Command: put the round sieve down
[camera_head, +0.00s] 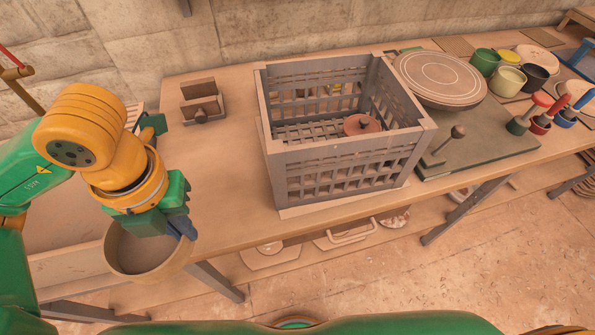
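The round sieve (125,277) is a shallow brown round pan in the lower left of the head view. My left gripper (181,226) is above its upper right side and appears shut on its rim. The fingers partly cover that rim, so the exact contact is hidden. The sieve overlaps the table's front edge in the picture; I cannot tell how high it is held. My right gripper is not in view.
A grey slatted crate (345,145) with a reddish lidded thing (361,125) inside stands mid-table (235,215). A small wooden block holder (202,104) is behind. A round disc (441,79), cups and coloured-handled tools crowd the right.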

